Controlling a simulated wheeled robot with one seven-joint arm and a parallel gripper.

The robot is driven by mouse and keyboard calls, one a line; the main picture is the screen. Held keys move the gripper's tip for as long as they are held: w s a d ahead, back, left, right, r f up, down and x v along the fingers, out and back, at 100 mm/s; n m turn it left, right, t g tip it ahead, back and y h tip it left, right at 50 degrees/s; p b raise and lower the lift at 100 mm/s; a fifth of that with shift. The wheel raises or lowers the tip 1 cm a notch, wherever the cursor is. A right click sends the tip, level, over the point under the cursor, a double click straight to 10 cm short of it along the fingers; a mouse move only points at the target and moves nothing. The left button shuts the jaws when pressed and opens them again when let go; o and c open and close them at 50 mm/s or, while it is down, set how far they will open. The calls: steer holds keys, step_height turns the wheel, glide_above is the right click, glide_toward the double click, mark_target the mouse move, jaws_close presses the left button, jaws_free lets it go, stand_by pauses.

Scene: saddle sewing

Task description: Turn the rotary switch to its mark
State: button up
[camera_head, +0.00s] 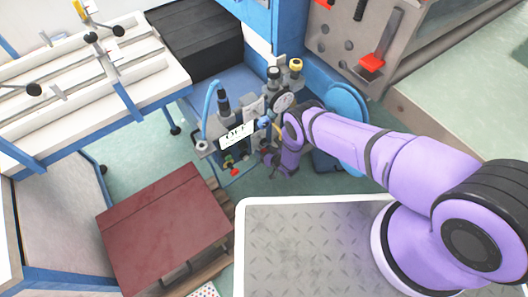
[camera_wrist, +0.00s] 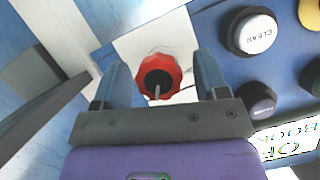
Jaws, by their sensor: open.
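The rotary switch (camera_wrist: 158,77), a red scalloped knob with a dark centre and a pale pointer line, shows in the wrist view on a white patch of the blue panel. My gripper (camera_wrist: 162,68) is open, with one blue finger left of the knob and one right. Gaps show on both sides in the picture; I cannot tell how far the fingertips are from the panel. In the head view my gripper (camera_head: 270,157) is by the control panel, largely hidden by my purple wrist. The switch cannot be clearly made out there, and its mark is not clear.
In the wrist view a white CLEAR button (camera_wrist: 253,32), a dark button (camera_wrist: 256,100) and a white label (camera_wrist: 287,138) lie right of the switch. In the head view a gauge (camera_head: 283,101) stands close to my wrist.

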steer(key=c, duration=0.9)
steer(key=shift+n+t+h, duration=0.8)
steer(key=shift+n+h, duration=0.4)
steer(key=shift+n, duration=0.7)
steer(key=o, duration=0.9)
